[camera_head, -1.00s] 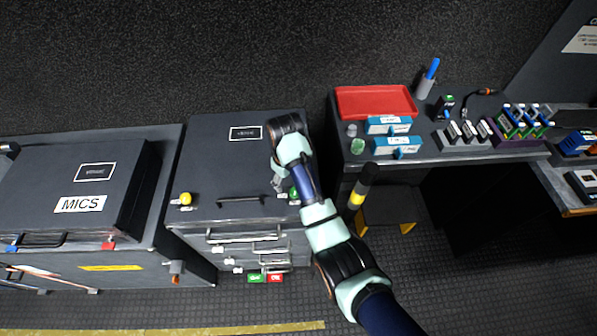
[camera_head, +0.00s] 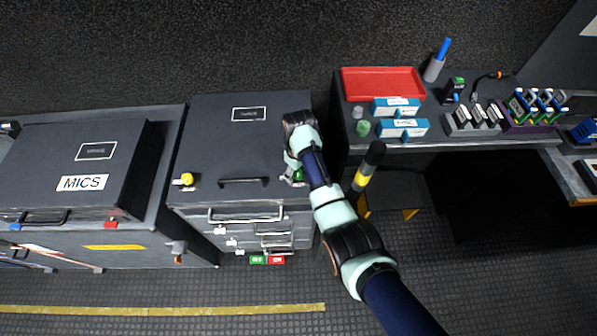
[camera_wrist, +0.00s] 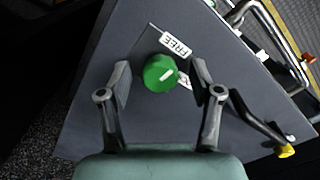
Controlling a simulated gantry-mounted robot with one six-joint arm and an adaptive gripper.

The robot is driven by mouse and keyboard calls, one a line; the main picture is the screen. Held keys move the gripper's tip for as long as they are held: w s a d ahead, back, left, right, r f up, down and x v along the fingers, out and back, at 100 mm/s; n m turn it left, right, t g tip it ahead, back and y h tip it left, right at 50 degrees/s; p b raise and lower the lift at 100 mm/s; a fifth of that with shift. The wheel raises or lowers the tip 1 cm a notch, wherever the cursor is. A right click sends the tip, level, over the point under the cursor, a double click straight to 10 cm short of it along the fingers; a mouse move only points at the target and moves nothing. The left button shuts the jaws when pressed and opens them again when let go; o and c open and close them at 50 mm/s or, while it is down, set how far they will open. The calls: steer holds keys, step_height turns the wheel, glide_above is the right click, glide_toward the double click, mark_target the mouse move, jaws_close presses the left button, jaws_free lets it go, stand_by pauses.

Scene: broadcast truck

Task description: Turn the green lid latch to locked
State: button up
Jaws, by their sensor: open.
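The green lid latch (camera_wrist: 160,73) is a round knob with a white mark, on the dark lid of the drawer case. A white label reading FREE (camera_wrist: 175,44) lies beside it, and a second label is partly hidden by the knob. My gripper (camera_wrist: 161,82) is open, with one finger on each side of the knob and visible gaps to both. In the head view a bit of the green latch (camera_head: 299,175) shows at the lid's front right corner, mostly covered by my gripper and arm.
A yellow knob (camera_head: 184,179) sits at the lid's front left, with a black lid handle (camera_head: 243,182) between the two knobs. Drawer handles stick out below the lid. A MICS case (camera_head: 82,183) stands left; a bench with a red tray (camera_head: 382,82) stands right.

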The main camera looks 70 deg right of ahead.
steer(key=c, duration=1.1)
steer(key=shift+c, duration=0.2)
steer(key=shift+r+m+p, duration=0.1)
steer(key=shift+m+p, duration=0.2)
steer(key=shift+p, duration=0.05)
steer(key=m+p, duration=0.2)
steer(key=shift+r+m, duration=0.1)
steer(key=shift+m, duration=0.2)
steer(key=m+p, duration=0.2)
steer(key=m, duration=0.2)
steer(key=shift+m, duration=0.3)
steer(key=m+p, duration=0.1)
steer(key=m, duration=0.3)
steer(key=shift+w, duration=0.15)
steer(key=m, duration=0.4)
steer(key=shift+f+m+p, duration=0.2)
steer(key=shift+m+p, duration=0.1)
steer(key=shift+m, duration=0.3)
